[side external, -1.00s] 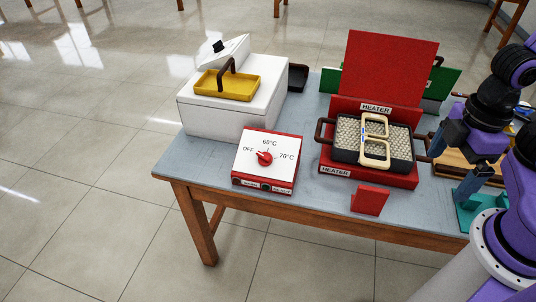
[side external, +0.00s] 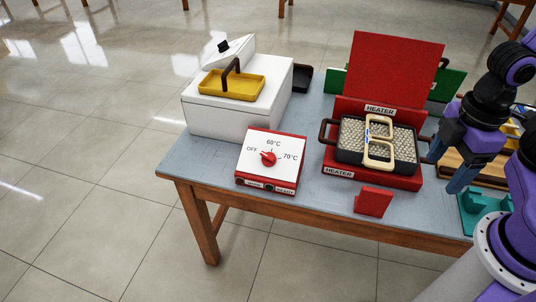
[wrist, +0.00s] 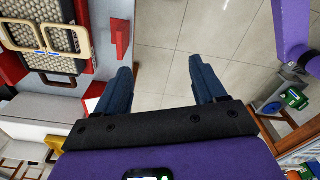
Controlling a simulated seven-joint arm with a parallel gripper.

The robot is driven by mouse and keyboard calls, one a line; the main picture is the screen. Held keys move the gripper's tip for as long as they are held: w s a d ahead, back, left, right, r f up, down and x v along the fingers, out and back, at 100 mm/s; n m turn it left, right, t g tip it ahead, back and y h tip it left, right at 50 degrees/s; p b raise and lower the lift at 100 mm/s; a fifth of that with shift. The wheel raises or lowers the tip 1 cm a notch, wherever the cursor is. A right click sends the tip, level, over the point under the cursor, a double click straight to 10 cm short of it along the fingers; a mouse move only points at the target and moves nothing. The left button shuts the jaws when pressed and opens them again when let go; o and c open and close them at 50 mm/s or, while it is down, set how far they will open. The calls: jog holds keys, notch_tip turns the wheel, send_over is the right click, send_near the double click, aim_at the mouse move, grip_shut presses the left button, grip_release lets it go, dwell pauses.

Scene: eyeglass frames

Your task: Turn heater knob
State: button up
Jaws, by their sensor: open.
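The red heater knob (side external: 268,158) sits on the white face of a red-sided control box (side external: 285,175) at the table's front left. The face is marked OFF, 60°C and 70°C; the knob appears to point toward OFF. My gripper (side external: 449,168) is open and empty, well to the right of the knob, beside the heater's right end. In the wrist view, my gripper's (wrist: 160,75) two blue fingers stand apart with only floor between them. The knob does not show clearly in the wrist view.
The red heater (side external: 345,175) holds a dark tray of beads with cream eyeglass frames (side external: 378,142) on top. A small red block (side external: 373,201) stands in front. A white box (side external: 240,108) with a yellow tray is behind the control box. A teal holder (side external: 478,215) is at right.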

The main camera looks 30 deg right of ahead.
jog(key=w+a+r+n, duration=0.1)
jog(key=w+a+n, duration=0.2)
jog(key=w+a, duration=0.6)
jog(key=n+t, duration=0.1)
jog(key=n, duration=0.6)
send_over(267, 154)
jog(key=s+d, duration=0.1)
jog(key=s, duration=0.2)
notch_tip(267, 154, down, 4)
jog(key=w+f, duration=0.1)
jog(key=f, duration=1)
jog(key=w+f, duration=0.1)
jog(key=f, duration=0.4)
jog(key=shift+w+a+f, duration=0.35)
jog(key=shift+f, duration=0.05)
jog(key=c, duration=1)
